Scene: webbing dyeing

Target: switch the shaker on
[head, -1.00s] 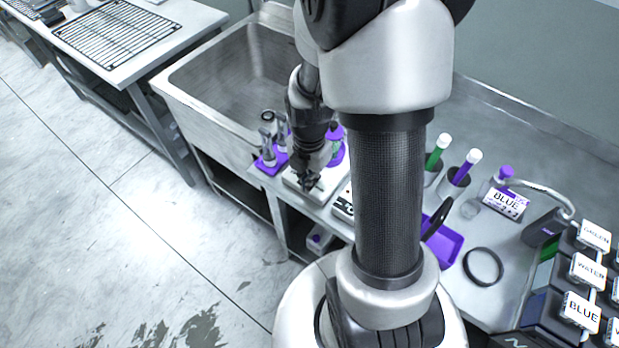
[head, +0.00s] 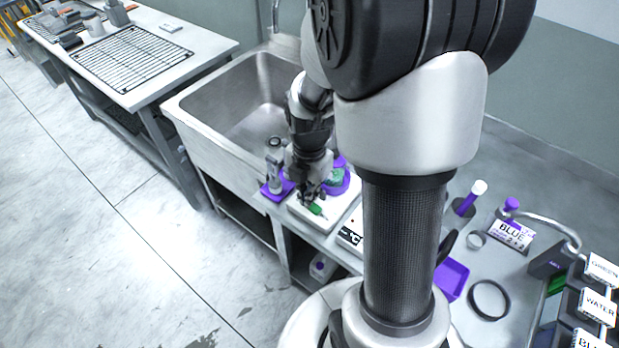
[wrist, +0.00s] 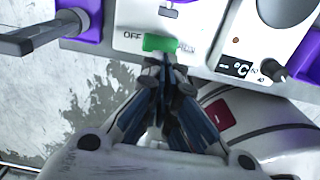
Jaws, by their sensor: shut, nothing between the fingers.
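The shaker (head: 338,207) is a white box on the counter beside the sink. Its front panel shows in the wrist view (wrist: 205,20), with a bright green switch (wrist: 160,43) just right of the printed word OFF. The green switch also shows in the head view (head: 316,209). The marking at the switch's right end is too small to read. My gripper (wrist: 166,62) is shut and empty, with its fingertips at the switch's lower edge; I cannot tell whether they touch it. In the head view my gripper (head: 309,192) is over the shaker's front.
A white unit (wrist: 238,66) with a °C display and black knob stands right of the shaker. A purple holder (head: 271,191) with grey-topped items stands left. The steel sink (head: 235,105) lies behind. A purple tray (head: 452,279) and black ring (head: 489,299) lie right.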

